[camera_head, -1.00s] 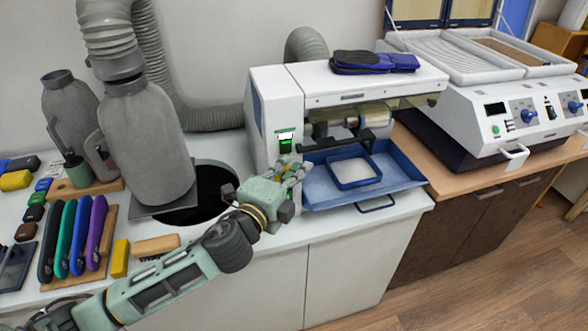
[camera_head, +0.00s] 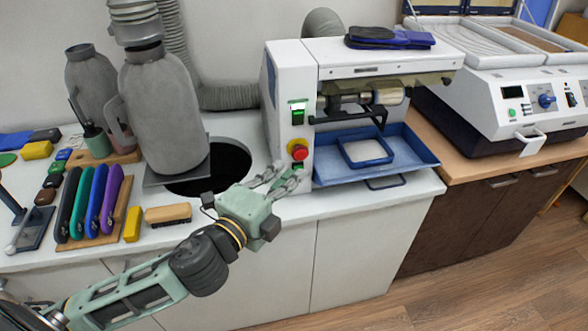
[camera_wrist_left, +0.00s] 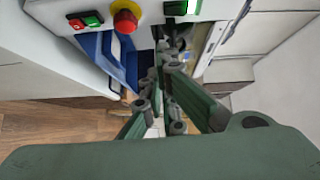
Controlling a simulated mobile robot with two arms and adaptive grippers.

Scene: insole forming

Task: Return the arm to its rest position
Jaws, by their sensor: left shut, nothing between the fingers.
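My left arm comes in from the lower left in the head view. Its green gripper (camera_head: 284,177) is shut and empty, in front of the white machine (camera_head: 290,90), just below and left of its red button (camera_head: 298,149). In the left wrist view the fingers (camera_wrist_left: 163,75) are together with nothing between them. The red button (camera_wrist_left: 125,18) and the green and red switch (camera_wrist_left: 86,21) show above them on the machine's front. My right gripper is in neither view.
A blue tray (camera_head: 418,160) juts from the machine to the gripper's right. A grey canister (camera_head: 160,115) stands beside a dark round opening (camera_head: 232,160) in the counter. Coloured tools (camera_head: 92,205) and a brush (camera_head: 168,214) lie at left. Floor space is clear at lower right.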

